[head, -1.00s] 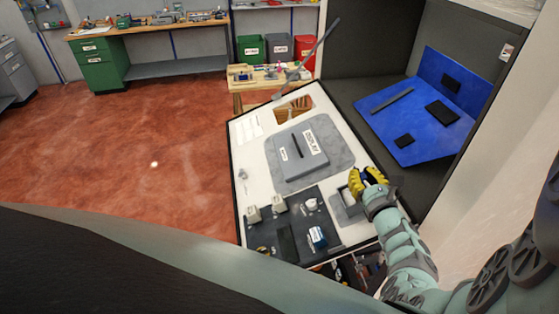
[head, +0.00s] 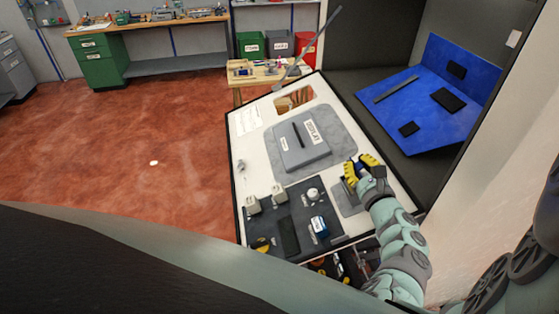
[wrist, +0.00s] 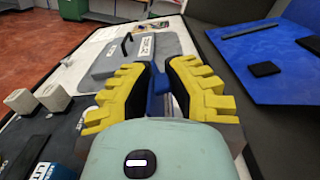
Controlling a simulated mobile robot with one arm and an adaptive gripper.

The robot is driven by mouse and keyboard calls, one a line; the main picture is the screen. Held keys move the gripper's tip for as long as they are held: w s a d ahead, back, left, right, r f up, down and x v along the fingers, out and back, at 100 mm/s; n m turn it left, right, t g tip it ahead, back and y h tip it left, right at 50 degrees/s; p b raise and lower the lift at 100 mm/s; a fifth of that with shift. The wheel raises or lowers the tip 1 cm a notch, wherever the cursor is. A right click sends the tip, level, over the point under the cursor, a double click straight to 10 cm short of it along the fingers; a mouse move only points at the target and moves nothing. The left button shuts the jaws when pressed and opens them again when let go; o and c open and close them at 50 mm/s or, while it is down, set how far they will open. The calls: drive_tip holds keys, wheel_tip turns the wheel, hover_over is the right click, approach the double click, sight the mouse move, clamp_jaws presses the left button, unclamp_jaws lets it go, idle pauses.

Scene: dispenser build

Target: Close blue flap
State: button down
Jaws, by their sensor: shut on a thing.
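My gripper (head: 361,168) has yellow fingers and is over the right side of the white tilted board (head: 262,172). It is shut on a narrow upright blue piece, which appears to be the blue flap (wrist: 157,85), in the wrist view. The fingers hide most of it, and its hinge and angle cannot be told. A grey plate with a recess (head: 347,207) lies just below the gripper. In the wrist view the gripper (wrist: 158,80) reaches forward, with the fingers on both sides of the blue piece.
A grey display box (head: 305,138) stands on the board left of my gripper. A dark panel with knobs and a blue-white block (head: 319,227) is nearer. A large blue panel with black pads (head: 425,105) stands at right in a dark cabinet. Open floor lies left.

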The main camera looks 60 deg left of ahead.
drive_tip(key=n+b, duration=0.1)
drive_tip(key=f+n+b, duration=0.1)
drive_tip(key=b, duration=0.1)
drive_tip(key=s+f+n+b, duration=0.1)
drive_tip(key=n+b, duration=0.1)
drive_tip(key=shift+s+a, duration=0.1)
drive_tip(key=shift+a, duration=0.15)
drive_tip(key=n+b, duration=0.2)
drive_tip(key=shift+s+a+f+b, duration=0.1)
drive_tip(key=shift+s+b, duration=0.15)
drive_tip(key=shift+b, duration=0.1)
drive_tip(key=shift+n, duration=0.3)
drive_tip(key=c, duration=1)
unclamp_jaws()
drive_tip(key=shift+o, duration=0.2)
drive_tip(key=v, duration=0.6)
drive_tip(key=shift+d, duration=0.3)
drive_tip(key=shift+s+d, duration=0.3)
drive_tip(key=shift+d, duration=0.05)
